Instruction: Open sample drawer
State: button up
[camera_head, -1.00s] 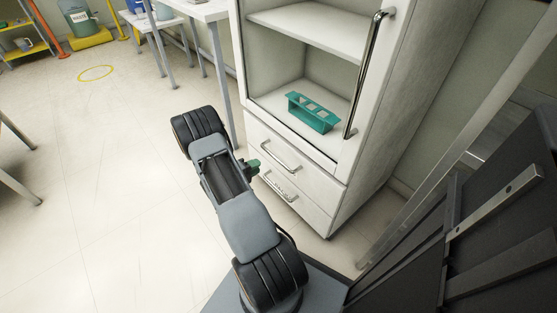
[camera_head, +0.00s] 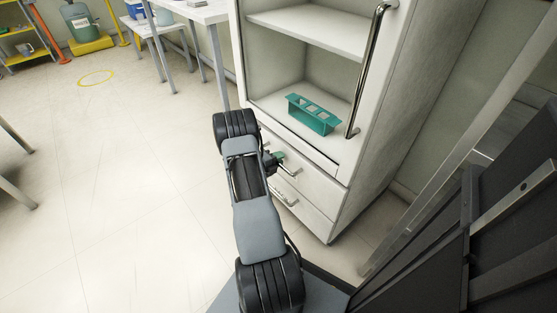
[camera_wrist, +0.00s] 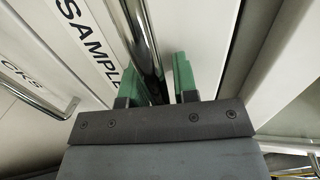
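The sample drawer (camera_head: 318,178) is the upper of two white drawers under the open cabinet shelf. A dark seam shows along its top; I cannot tell if it stands slightly out. Its front, lettered "SAMPLE", shows at the left in the wrist view (camera_wrist: 85,25). My gripper (camera_head: 277,158) is at its handle, partly hidden by my arm in the head view. In the wrist view, the chrome handle bar (camera_wrist: 144,45) runs between the two green fingertips of my gripper (camera_wrist: 158,80). The fingers are apart, with a gap visible beside the bar.
The lower drawer's handle (camera_head: 284,193) is just below; its front, lettered "CKS", shows in the wrist view (camera_wrist: 20,75). A green rack (camera_head: 313,114) stands on the cabinet shelf. A tall door handle (camera_head: 369,70) rises at right. Floor on the left is clear.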

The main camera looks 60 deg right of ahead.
grip_shut()
dwell(0.4)
